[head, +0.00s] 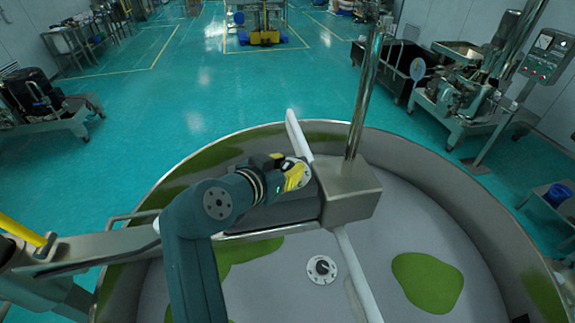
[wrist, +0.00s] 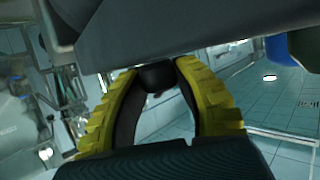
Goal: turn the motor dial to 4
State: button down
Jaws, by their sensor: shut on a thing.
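My gripper (head: 295,176), with yellow ribbed fingers, is at the far side of the grey metal box (head: 349,191) on the crossbar over the round sieve pan. A pale dial plate (head: 303,167) shows partly behind the fingers; its setting cannot be read. In the wrist view the fingers (wrist: 158,77) are closed around a black knob (wrist: 157,76) beneath a grey surface. The knob's pointer is hidden. A second round dial (head: 322,269), pale with a black knob, is on the pan's grey floor, apart from my gripper.
The round steel pan rim (head: 460,172) surrounds the work area. A vertical steel post (head: 364,95) rises from the box, close right of my gripper. A white bar (head: 357,272) crosses the pan. Green patches (head: 428,281) lie on its floor. Machines stand beyond.

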jog(key=c, duration=0.7)
grip_release()
jog(key=shift+f, duration=0.15)
jog(key=shift+c, duration=0.2)
jog(key=shift+s+a+r, duration=0.15)
jog(key=shift+r, duration=0.05)
jog(key=v, duration=1.1)
jog(key=shift+s, duration=0.25)
jog(key=shift+r, duration=0.15)
